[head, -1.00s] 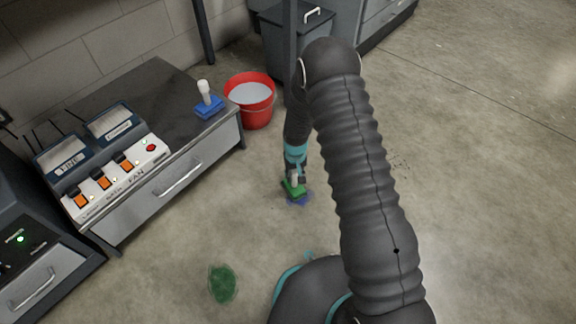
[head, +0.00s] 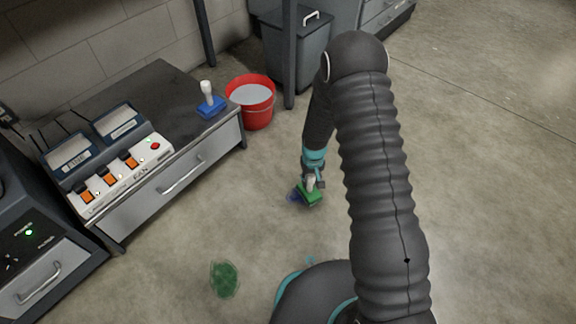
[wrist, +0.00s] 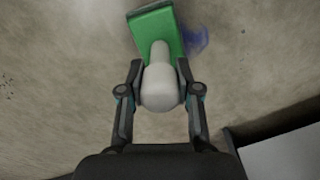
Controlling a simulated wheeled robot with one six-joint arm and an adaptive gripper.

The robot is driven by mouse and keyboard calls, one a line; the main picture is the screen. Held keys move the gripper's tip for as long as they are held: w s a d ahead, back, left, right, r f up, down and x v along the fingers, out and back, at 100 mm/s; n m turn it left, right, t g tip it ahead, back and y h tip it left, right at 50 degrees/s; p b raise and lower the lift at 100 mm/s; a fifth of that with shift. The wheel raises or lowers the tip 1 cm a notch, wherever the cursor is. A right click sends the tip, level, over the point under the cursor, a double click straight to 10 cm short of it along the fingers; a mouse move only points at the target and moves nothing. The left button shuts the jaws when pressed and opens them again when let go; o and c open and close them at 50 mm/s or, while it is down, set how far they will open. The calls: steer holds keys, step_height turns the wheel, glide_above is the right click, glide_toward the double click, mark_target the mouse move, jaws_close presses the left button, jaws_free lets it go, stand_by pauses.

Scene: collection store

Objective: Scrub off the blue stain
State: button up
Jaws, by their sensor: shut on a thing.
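My gripper (wrist: 160,85) is shut on the pale knob handle of a green scrubber (wrist: 150,28). In the head view the green scrubber (head: 311,195) is down at the floor, at the right side of the blue stain (head: 293,196). The stain also shows in the wrist view (wrist: 195,38), beside the scrubber's edge. Part of the stain may be hidden under the scrubber. My gripper (head: 312,183) points down above the scrubber. A second scrubber, blue with a white knob (head: 210,102), stands on the bench.
A green stain (head: 225,280) lies on the floor near my base. A red bucket (head: 252,100) of pale liquid stands beside the bench (head: 170,75). Fan controls (head: 120,175) sit on the bench. A grey bin (head: 300,50) stands behind. The floor to the right is open.

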steer(key=shift+s+r+p, duration=0.1)
steer(key=shift+r+p, duration=1.25)
steer(key=shift+r, duration=1.3)
steer(key=shift+d, duration=0.1)
